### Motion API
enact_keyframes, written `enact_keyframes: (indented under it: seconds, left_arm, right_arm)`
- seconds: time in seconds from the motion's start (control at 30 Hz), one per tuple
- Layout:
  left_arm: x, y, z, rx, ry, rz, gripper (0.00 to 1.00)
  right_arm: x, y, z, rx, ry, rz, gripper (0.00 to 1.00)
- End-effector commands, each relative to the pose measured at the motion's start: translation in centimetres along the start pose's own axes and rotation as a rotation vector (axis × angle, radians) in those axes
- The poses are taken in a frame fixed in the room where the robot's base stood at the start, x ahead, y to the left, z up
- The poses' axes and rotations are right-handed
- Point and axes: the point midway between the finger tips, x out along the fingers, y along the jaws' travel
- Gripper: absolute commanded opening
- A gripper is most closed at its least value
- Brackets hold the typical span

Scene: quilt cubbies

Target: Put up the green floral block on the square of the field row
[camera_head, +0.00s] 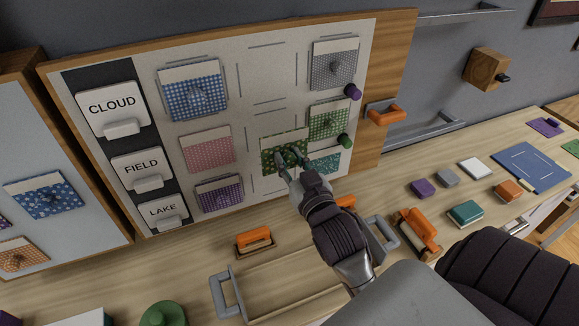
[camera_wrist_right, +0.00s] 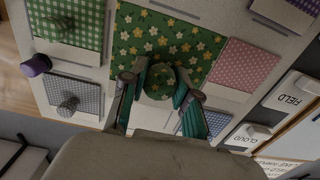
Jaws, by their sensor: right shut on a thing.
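My right gripper (camera_head: 290,164) is shut on the block's round knob, which shows between the fingers in the right wrist view (camera_wrist_right: 158,84). The block (camera_wrist_right: 158,36) stands nearly upright, facing the board. I cannot tell whether its back touches the board, and the block hides most of the square behind it. The FIELD label (camera_head: 141,167) is at the left. My left gripper is not in view.
A purple peg (camera_head: 353,91) and a green peg (camera_head: 344,141) stick out at the board's right side. A teal block (camera_head: 325,162) is partly behind my gripper. Orange-handled tools (camera_head: 254,242) and a tray with grey handles (camera_head: 226,296) crowd the counter below.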

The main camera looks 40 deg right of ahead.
Motion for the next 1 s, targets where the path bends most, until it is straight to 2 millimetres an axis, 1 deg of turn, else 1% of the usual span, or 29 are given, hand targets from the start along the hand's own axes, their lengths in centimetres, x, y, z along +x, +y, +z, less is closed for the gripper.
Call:
enact_keyframes:
  seconds: [0.27, 0.4, 0.8, 1.0]
  left_arm:
    - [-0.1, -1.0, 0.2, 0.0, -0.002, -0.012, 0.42]
    - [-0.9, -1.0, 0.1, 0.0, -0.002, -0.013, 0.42]
    - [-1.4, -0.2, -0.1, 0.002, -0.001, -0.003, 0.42]
    - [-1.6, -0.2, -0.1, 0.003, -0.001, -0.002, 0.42]
  right_arm:
    - [0.0, 0.0, 0.0, 0.0, 0.0, 0.0, 0.0]
    - [0.0, 0.0, -0.2, 0.0, 0.0, 0.0, 0.0]
    - [4.2, 0.0, -0.1, 0.001, 0.002, -0.001, 0.0]
    - [5.4, 0.0, -0.1, 0.0, 0.002, -0.001, 0.0]
